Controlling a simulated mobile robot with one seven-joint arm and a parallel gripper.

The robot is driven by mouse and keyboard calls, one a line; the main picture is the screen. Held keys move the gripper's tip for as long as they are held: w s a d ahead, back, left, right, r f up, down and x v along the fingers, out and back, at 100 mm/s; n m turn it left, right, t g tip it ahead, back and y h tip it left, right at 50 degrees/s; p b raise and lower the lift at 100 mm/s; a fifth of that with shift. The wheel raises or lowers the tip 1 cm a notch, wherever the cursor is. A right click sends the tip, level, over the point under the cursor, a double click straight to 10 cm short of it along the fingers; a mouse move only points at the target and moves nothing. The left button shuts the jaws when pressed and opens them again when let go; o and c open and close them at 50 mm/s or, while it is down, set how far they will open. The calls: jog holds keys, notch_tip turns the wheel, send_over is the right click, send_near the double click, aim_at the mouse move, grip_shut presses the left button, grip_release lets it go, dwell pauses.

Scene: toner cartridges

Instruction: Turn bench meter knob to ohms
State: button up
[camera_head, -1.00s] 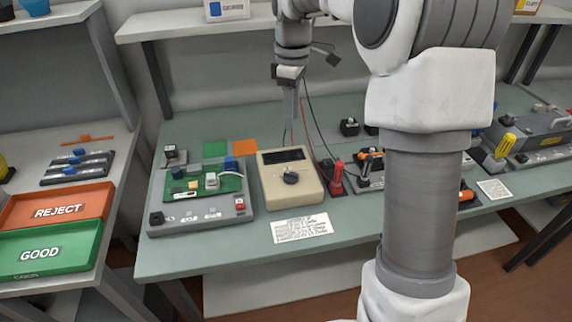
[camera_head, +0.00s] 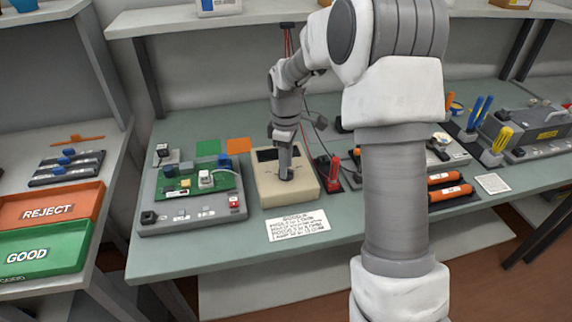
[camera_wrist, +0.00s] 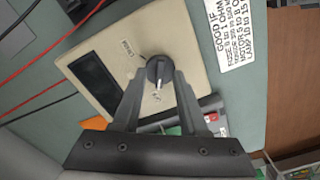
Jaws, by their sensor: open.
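The bench meter (camera_head: 266,183) is a beige box with a dark display on the green bench. It also fills the middle of the wrist view (camera_wrist: 178,35), with its dark display (camera_wrist: 96,82). Its round dark knob (camera_wrist: 158,72) has a pale pointer line. Small labels stand around the knob, too small to read surely. My gripper (camera_head: 286,174) points down over the meter and covers the knob in the head view. In the wrist view my gripper (camera_wrist: 159,76) is open, its two fingers on either side of the knob. Whether they touch it, I cannot tell.
A printed card (camera_head: 297,226) lies in front of the meter. A grey fixture with a green board (camera_head: 197,186) is at its left, and a red probe (camera_head: 333,168) at its right. Reject (camera_head: 88,200) and good (camera_head: 72,235) trays are far left. Cables run behind the meter.

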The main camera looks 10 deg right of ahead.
grip_shut()
jog(key=shift+m, duration=0.3)
dwell(0.4)
jog(key=m+p, duration=0.1)
jog(key=m, duration=0.3)
jog(key=m+p, duration=0.1)
jog(key=m, duration=0.4)
jog(key=shift+m, duration=0.4)
jog(key=m, duration=0.3)
jog(key=shift+m+p, duration=0.3)
jog(key=shift+p, duration=0.1)
jog(key=m+p, duration=0.1)
jog(key=m, duration=0.2)
jog(key=shift+m, duration=0.4)
jog(key=m+p, duration=0.1)
jog(key=m, duration=0.5)
jog(key=shift+p, duration=0.3)
